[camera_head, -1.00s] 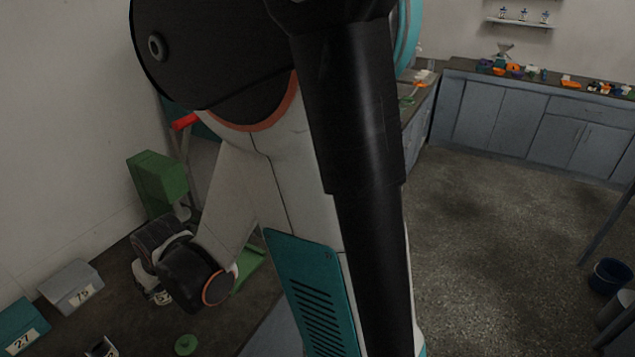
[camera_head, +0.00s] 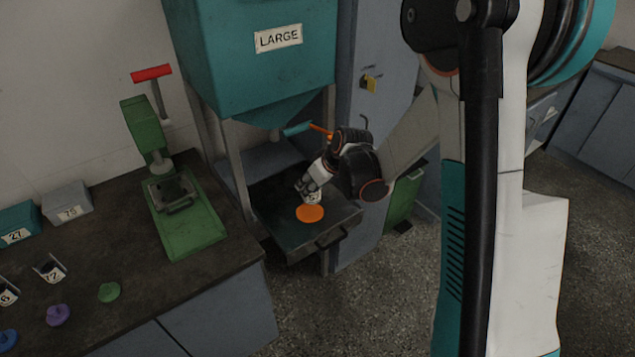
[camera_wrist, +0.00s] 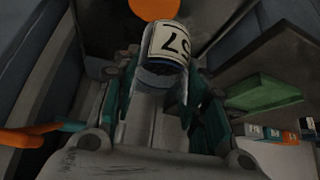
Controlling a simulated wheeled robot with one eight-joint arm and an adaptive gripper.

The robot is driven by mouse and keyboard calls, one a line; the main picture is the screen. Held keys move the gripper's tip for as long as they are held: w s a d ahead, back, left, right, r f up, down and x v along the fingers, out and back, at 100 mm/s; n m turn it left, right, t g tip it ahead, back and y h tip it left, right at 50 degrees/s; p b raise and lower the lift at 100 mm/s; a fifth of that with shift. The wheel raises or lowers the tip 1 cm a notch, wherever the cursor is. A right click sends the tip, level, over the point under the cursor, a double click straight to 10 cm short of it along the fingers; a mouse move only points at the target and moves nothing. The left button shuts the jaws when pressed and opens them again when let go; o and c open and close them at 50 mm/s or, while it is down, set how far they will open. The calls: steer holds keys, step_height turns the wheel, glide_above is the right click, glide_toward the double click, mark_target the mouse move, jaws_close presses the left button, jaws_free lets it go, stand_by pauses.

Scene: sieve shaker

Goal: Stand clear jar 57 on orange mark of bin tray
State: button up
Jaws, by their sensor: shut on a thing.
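Clear jar 57 (camera_wrist: 165,58) is held between the fingers of my gripper (camera_wrist: 160,95). In the wrist view its white label with the number is plain, seen at a slant. In the head view my gripper (camera_head: 312,184) is over the bin tray (camera_head: 285,232), and the jar (camera_head: 313,197) shows just below the fingers. The orange mark (camera_head: 310,213) is a flat disc on the tray, a little nearer the camera than the jar. The mark also shows at the top of the wrist view (camera_wrist: 154,8). Whether the jar touches the tray I cannot tell.
The teal LARGE hopper (camera_head: 262,85) hangs above the tray, with an orange-tipped teal handle (camera_head: 300,129) close to my wrist. A green press (camera_head: 180,215) stands on the bench at left. Labelled boxes (camera_head: 67,203), open jars (camera_head: 49,268) and coloured lids (camera_head: 109,291) lie there too.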

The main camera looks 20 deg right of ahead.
steer(key=shift+w+d+f+n+g+y+b, duration=0.2)
steer(key=shift+w+f+n+b, duration=0.5)
steer(key=shift+f, duration=0.7)
steer(key=shift+w+f+n+g+y+b, duration=0.15)
steer(key=shift+w+f+n+y+b, duration=0.25)
steer(key=shift+w+f, duration=0.75)
steer(key=shift+w+d+f+n+g+y+b, duration=0.15)
steer(key=shift+w+f+n+b, duration=0.35)
steer(key=shift+f, duration=1.1)
steer(key=shift+f+b, duration=1.45)
steer(key=shift+b, duration=0.3)
steer(key=o, duration=1.3)
steer(key=shift+r, duration=0.1)
steer(key=v, duration=1.2)
steer(key=shift+a, duration=0.1)
